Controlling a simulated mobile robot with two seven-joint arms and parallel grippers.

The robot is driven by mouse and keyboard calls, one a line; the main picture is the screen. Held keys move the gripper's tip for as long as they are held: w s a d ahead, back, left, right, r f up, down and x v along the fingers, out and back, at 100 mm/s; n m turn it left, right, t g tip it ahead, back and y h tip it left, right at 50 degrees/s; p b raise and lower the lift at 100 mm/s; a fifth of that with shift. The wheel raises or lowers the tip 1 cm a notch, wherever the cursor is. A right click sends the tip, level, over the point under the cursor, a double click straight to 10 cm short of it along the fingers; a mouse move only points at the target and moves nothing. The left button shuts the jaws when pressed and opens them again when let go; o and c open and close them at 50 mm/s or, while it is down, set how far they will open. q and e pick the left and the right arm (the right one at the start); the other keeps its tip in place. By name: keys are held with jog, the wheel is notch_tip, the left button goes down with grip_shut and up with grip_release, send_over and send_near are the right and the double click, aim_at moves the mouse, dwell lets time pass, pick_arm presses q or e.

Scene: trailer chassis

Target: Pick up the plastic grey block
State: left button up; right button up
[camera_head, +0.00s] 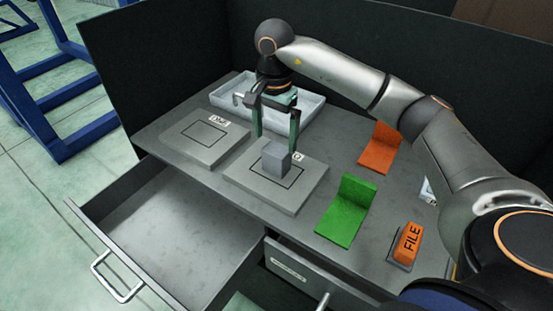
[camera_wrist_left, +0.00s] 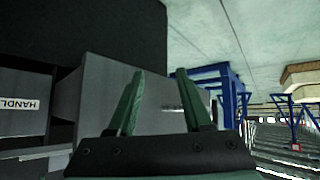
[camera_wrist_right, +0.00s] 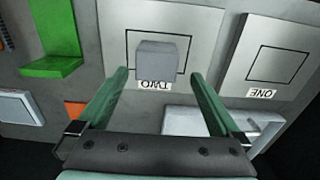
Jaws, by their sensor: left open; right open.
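The plastic grey block (camera_head: 276,158) stands on the plate labelled TWO (camera_head: 307,188), inside its outlined square. My right gripper (camera_head: 277,143) is open and points down just behind the block in the head view. In the right wrist view the block (camera_wrist_right: 157,62) lies ahead of and between the lines of the two open fingers (camera_wrist_right: 160,88), and does not appear gripped. My left gripper (camera_wrist_left: 160,100) is open and empty in its own wrist view, away from the block; it does not show in the head view.
Plate ONE (camera_head: 187,147) lies left of plate TWO. A pale tray (camera_head: 308,104) stands behind. Green (camera_head: 343,222) and orange (camera_head: 381,156) L-shaped brackets and an orange FILE block (camera_head: 408,242) are on the right. An open drawer (camera_head: 165,225) juts out in front. Dark panels wall the back.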

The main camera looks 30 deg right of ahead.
aim_at(276, 149)
jog(key=f, duration=0.4)
jog(key=shift+s, duration=0.3)
jog(key=shift+f, duration=0.55)
jog(key=shift+c, duration=0.2)
jog(key=c, duration=1.4)
jog(key=shift+r, duration=0.1)
